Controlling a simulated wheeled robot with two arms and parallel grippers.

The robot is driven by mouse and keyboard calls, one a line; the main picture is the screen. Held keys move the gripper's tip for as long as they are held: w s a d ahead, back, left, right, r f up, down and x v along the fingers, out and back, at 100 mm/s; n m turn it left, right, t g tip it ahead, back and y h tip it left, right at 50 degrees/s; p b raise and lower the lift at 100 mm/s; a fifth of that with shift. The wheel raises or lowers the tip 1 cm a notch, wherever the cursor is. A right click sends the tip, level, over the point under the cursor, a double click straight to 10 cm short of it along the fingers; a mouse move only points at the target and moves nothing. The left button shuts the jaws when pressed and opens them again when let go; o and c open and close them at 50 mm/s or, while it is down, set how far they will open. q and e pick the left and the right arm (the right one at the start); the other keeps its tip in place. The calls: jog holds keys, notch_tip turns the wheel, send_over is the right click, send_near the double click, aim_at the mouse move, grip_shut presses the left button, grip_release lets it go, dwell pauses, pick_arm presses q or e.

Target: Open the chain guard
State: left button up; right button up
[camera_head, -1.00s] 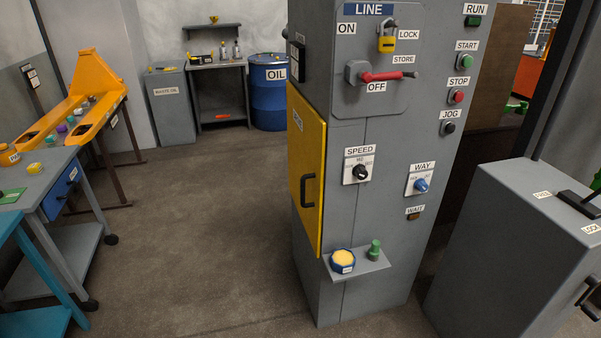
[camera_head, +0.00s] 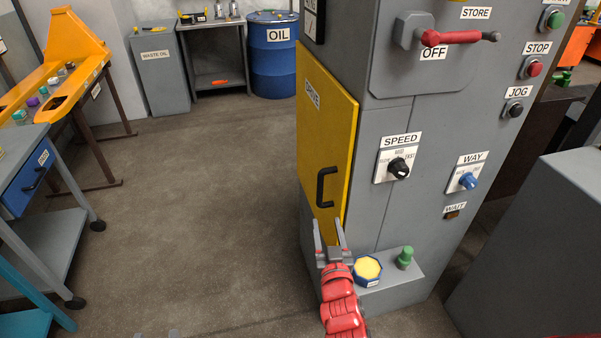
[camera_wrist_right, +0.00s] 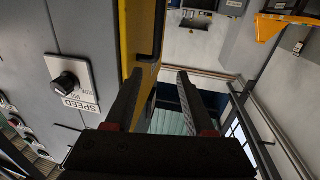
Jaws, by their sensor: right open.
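The yellow door (camera_head: 326,135) on the left face of the grey cabinet appears to be the chain guard. It looks shut, and its label seems to read DRIVE. A black upright bar handle (camera_head: 322,187) is on its lower part. My right gripper (camera_head: 327,222) is open and empty, pointing up just below the handle, apart from it in the picture. In the right wrist view the open fingers (camera_wrist_right: 160,75) point toward the yellow door edge (camera_wrist_right: 130,35) and the dark handle (camera_wrist_right: 158,35).
The cabinet front carries a SPEED knob (camera_head: 399,167) and a red-handled switch (camera_head: 452,38). Floor left of the door is clear; a grey cart (camera_head: 45,225) stands farther left.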

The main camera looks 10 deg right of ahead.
jog(key=p, duration=0.3)
send_near(321, 185)
jog(key=w, duration=0.5)
jog(key=shift+d+r, duration=0.3)
jog(key=shift+r, duration=0.1)
jog(key=w, duration=0.5)
jog(key=shift+d+f, duration=0.25)
jog(key=shift+d, duration=0.15)
jog(key=shift+w, duration=0.5)
jog(key=shift+c, duration=0.2)
grip_shut()
